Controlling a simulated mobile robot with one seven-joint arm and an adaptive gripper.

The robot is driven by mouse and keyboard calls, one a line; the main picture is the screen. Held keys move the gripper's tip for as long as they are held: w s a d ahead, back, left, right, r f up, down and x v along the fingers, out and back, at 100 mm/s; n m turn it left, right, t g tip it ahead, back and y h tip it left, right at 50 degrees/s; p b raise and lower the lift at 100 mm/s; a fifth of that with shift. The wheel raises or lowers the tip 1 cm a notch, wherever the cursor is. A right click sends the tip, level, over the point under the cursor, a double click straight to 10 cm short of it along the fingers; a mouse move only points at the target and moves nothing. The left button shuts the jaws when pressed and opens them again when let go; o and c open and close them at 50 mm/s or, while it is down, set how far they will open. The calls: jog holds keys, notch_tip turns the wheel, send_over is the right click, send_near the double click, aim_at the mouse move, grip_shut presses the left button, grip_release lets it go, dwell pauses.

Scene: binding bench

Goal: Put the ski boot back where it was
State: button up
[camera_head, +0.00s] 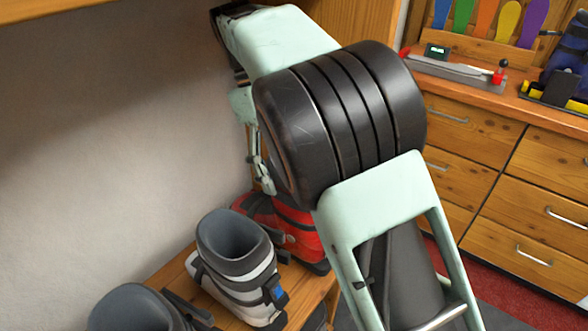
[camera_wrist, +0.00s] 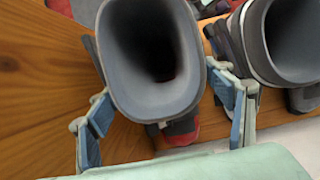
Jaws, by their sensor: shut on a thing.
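A red ski boot (camera_head: 297,232) with dark trim is at the right end of the wooden bench (camera_head: 176,268), partly hidden behind my arm. In the wrist view its open grey cuff (camera_wrist: 185,95) fills the middle, with a bit of red shell below. My gripper (camera_wrist: 165,118) has one blue-padded finger on each side of this boot and is shut on it. In the head view my gripper (camera_head: 262,170) is mostly hidden by my arm. The boot looks upright; I cannot tell whether its sole touches the bench.
A white and grey boot (camera_head: 238,270) stands close to the red boot's left; its cuff (camera_wrist: 290,40) is at the wrist view's right. A dark boot (camera_head: 135,308) is further left. A wall (camera_head: 100,130) is behind. A drawer cabinet (camera_head: 520,190) with tools is at right.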

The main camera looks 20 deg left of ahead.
notch_tip(320, 180, down, 4)
jog(key=shift+r+b, duration=0.25)
jog(key=shift+b, duration=0.65)
jog(key=shift+r, duration=0.1)
jog(key=o, duration=2.1)
jog(key=shift+f, duration=0.2)
jog(key=shift+r, duration=0.1)
jog(key=p+v, duration=0.4)
jog(key=v, duration=0.3)
jog(key=shift+r, duration=0.25)
